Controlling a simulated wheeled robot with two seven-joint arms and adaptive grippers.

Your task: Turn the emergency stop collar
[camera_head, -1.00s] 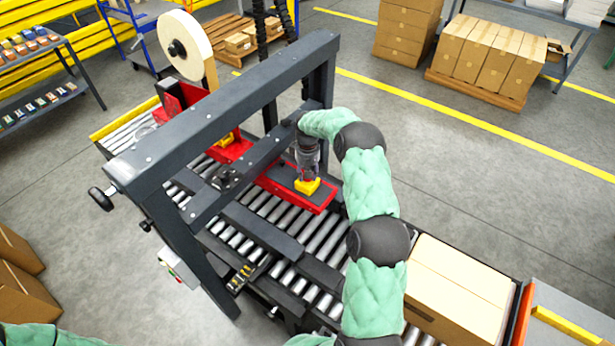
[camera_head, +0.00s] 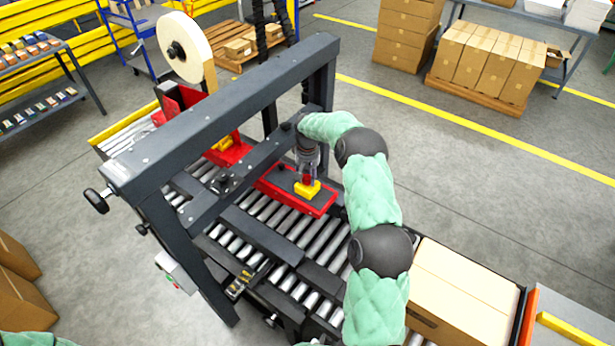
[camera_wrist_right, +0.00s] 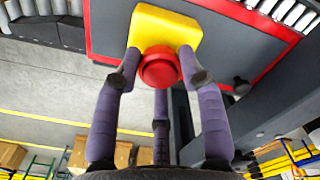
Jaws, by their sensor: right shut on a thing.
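The emergency stop is a red round button with a collar (camera_wrist_right: 159,68) on a yellow box (camera_wrist_right: 165,27). In the head view the yellow box (camera_head: 307,190) sits on the red-edged dark plate (camera_head: 325,205) of the machine. My right gripper (camera_wrist_right: 158,75) has its purple fingers closed around the red button and collar, reaching down from above. In the head view the right gripper (camera_head: 307,172) stands upright over the yellow box and hides most of the button. My left gripper is out of view.
The dark machine frame (camera_head: 230,105) spans above the roller conveyor (camera_head: 300,235), close to my right arm. A large carton (camera_head: 465,290) lies on the conveyor at lower right. A tape reel (camera_head: 190,50) stands behind the frame.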

